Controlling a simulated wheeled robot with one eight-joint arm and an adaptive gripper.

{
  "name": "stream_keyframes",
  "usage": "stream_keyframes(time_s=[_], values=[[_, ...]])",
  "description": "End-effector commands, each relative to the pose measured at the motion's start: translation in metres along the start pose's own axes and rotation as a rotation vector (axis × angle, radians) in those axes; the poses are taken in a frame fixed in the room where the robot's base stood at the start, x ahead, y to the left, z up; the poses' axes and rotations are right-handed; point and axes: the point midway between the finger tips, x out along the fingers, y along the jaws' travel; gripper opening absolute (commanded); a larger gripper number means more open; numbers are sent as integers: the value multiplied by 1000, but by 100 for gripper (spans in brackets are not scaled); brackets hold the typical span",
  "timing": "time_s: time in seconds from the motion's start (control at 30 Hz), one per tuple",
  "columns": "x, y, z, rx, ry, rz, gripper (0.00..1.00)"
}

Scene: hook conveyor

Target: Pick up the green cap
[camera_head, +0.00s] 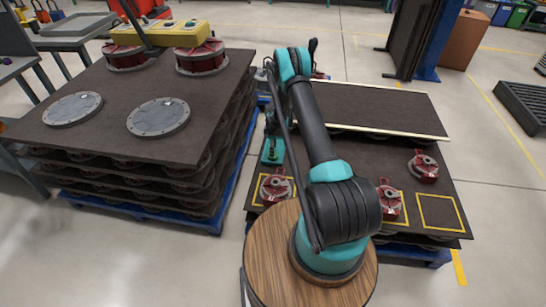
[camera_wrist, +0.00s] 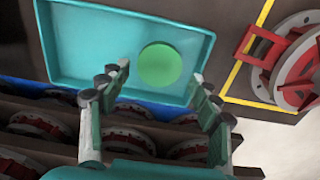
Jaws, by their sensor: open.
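The green cap (camera_wrist: 160,65) is a flat round disc lying in a shallow teal tray (camera_wrist: 75,88) in the wrist view. The teal tray also shows in the head view (camera_head: 280,144), at the left edge of the right-hand pallet stack. My gripper (camera_wrist: 160,75) is open above the tray. Its two fingers appear on the left and right of the cap, and nothing is between them. I cannot tell how far above the cap the fingertips are. In the head view my arm and the gripper partly hide the tray area.
A red and grey part (camera_wrist: 290,65) sits in a yellow-outlined square beside the tray. More such parts (camera_head: 425,167) stand on the right stack. A tall layered stack (camera_head: 110,95) with grey discs is at left. A narrow floor gap separates the stacks.

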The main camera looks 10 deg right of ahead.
Motion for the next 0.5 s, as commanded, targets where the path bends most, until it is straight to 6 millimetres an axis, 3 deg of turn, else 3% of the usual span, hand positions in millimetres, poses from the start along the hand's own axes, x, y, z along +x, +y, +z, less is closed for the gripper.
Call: stream_keyframes(time_s=[0.2,0.5], values=[[28,1,-1,0,0,0,63],[36,0,-1,0,0,0,63]])
